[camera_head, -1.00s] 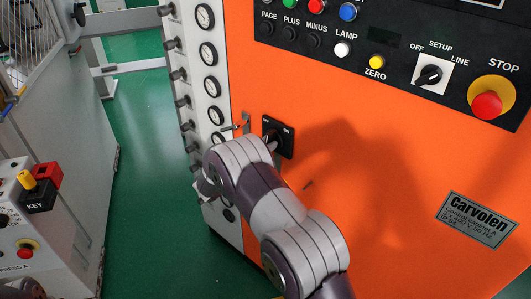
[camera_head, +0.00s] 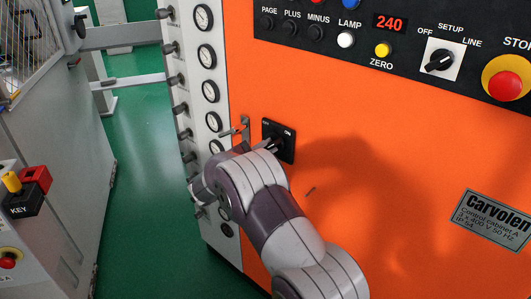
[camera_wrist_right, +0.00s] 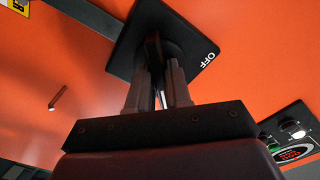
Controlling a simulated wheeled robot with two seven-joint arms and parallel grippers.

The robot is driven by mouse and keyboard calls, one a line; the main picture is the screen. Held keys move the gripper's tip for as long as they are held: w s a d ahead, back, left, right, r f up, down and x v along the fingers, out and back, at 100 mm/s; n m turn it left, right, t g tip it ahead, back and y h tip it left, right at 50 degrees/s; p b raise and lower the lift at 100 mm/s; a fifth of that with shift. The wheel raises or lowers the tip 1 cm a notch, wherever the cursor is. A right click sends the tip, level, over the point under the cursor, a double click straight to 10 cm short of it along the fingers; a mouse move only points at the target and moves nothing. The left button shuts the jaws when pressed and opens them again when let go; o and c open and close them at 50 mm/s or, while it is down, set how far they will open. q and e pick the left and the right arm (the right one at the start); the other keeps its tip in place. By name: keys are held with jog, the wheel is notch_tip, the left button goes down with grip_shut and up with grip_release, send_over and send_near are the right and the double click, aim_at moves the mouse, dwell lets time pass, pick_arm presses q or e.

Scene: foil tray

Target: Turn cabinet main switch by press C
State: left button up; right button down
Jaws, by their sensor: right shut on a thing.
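The main switch (camera_head: 287,152) is a black square plate with ON and OFF marks on the orange cabinet (camera_head: 400,185). My right gripper (camera_head: 274,145) reaches it from below, partly hidden behind my wrist in the head view. In the right wrist view, the gripper (camera_wrist_right: 158,90) is shut on the dark switch handle (camera_wrist_right: 153,45). The plate (camera_wrist_right: 180,30) lies behind the fingertips, with OFF at its right corner. The cabinet's nameplate (camera_head: 492,219) reads Carvolen, Control cabinet A. My left gripper is out of view.
Above are a lit red display (camera_head: 389,23) showing 240, a selector knob (camera_head: 440,61) and a red STOP button (camera_head: 505,86). Gauges (camera_head: 207,54) and a metal latch (camera_head: 243,128) are left of the switch. A console with a KEY switch (camera_head: 14,200) stands further left.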

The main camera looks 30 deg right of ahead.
dwell(0.4)
jog(key=c, duration=1.1)
grip_release()
jog(key=shift+c, duration=0.2)
jog(key=shift+a, duration=0.1)
jog(key=v, duration=1.2)
jog(key=shift+a+b, duration=0.25)
jog(key=shift+b, duration=0.2)
